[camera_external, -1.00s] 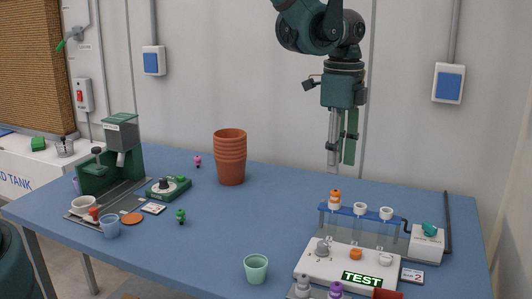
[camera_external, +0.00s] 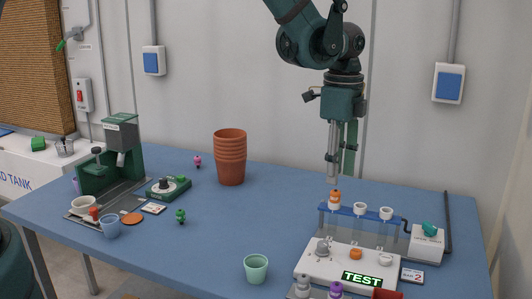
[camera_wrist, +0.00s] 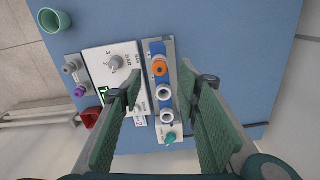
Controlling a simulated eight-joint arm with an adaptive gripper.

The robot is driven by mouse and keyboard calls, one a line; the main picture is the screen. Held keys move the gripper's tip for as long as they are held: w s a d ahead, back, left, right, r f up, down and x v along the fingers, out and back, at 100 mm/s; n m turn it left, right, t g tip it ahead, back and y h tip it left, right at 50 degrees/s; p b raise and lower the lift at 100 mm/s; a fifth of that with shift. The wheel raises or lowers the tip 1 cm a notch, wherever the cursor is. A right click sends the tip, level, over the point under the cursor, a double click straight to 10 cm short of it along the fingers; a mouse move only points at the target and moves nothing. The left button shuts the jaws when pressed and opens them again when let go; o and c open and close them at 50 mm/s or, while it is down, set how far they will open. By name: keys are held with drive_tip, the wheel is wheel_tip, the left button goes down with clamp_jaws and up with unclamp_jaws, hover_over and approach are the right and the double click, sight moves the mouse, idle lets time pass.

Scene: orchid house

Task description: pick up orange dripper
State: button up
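The orange dripper (camera_external: 335,198) stands upright at the left end of the blue-topped rack, beside two white-ringed positions. In the wrist view, it (camera_wrist: 160,68) is seen from above as an orange ring. My gripper (camera_external: 334,180) hangs pointing down just above the dripper in the external view. In the wrist view, my gripper (camera_wrist: 167,88) has its green fingers spread wide and nothing between them. The dripper lies between the finger lines, a little beyond the tips. I see no contact.
The rack (camera_external: 372,212) stands behind a white TEST box (camera_external: 330,268) with a grey knob and an orange knob (camera_external: 356,253). Grey and purple drippers (camera_external: 336,290) stand in front. A green cup (camera_external: 256,268) is to the left. The table's middle is clear.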

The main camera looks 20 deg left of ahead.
sight(335, 191)
drive_tip(key=shift+f, duration=0.15)
drive_tip(key=shift+f+p, duration=0.5)
drive_tip(key=shift+f, duration=1.95)
drive_tip(key=c, duration=0.8)
